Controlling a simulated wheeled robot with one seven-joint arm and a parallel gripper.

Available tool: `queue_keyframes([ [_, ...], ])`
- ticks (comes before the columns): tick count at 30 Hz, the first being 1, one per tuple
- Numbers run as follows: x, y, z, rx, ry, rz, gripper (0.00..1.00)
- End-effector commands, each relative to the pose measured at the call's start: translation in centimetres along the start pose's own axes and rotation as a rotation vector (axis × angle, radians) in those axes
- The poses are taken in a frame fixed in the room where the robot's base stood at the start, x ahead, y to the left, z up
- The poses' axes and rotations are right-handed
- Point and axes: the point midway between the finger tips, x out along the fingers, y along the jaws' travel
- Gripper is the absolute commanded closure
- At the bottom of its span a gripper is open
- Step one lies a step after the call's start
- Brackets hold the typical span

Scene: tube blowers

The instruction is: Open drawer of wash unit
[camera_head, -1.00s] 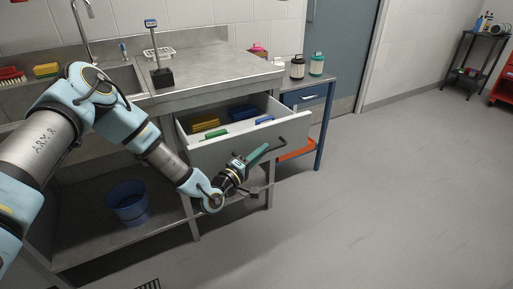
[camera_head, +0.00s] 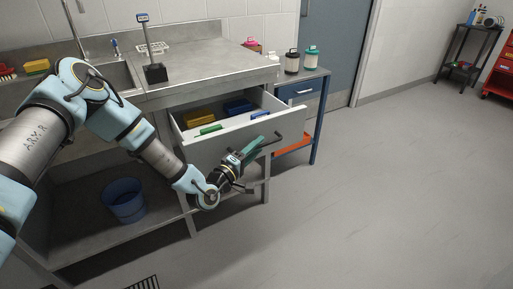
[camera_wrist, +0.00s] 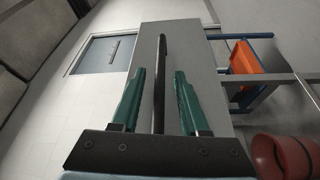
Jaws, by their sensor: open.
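The drawer (camera_head: 215,151) of the steel wash unit (camera_head: 205,72) is pulled well out. Yellow, blue and green items show inside it in the head view. Its dark bar handle (camera_wrist: 160,75) runs along the drawer front (camera_wrist: 180,50) in the wrist view. My gripper (camera_wrist: 160,95) is open at the front of the drawer. Its two green fingers stand on either side of the handle, with a gap to each side. In the head view my gripper (camera_head: 255,149) is at the handle, and the exact contact is hidden.
A blue bucket (camera_head: 124,201) stands on the lower shelf. A dark red round object (camera_wrist: 285,155) is at lower right in the wrist view. The floor to the right is clear.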

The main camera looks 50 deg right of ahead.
Motion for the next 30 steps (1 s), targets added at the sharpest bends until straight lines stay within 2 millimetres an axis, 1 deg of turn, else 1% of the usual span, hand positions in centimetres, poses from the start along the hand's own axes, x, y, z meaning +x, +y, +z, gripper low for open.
queue_keyframes([
  [5,-2.4,-0.2,-0.1,-0.002,0.001,-0.002,0.55],
  [12,-7.2,-0.3,-0.1,-0.001,0.002,-0.003,0.55],
  [15,-8.8,-0.2,0.0,-0.002,0.001,-0.003,0.55],
  [18,-9.8,-0.2,0.0,-0.001,0.001,-0.002,0.55],
  [23,-10.6,-0.1,0.0,-0.001,0.0,-0.001,0.55],
  [30,-10.6,-0.1,0.0,0.0,0.0,-0.001,0.55],
])
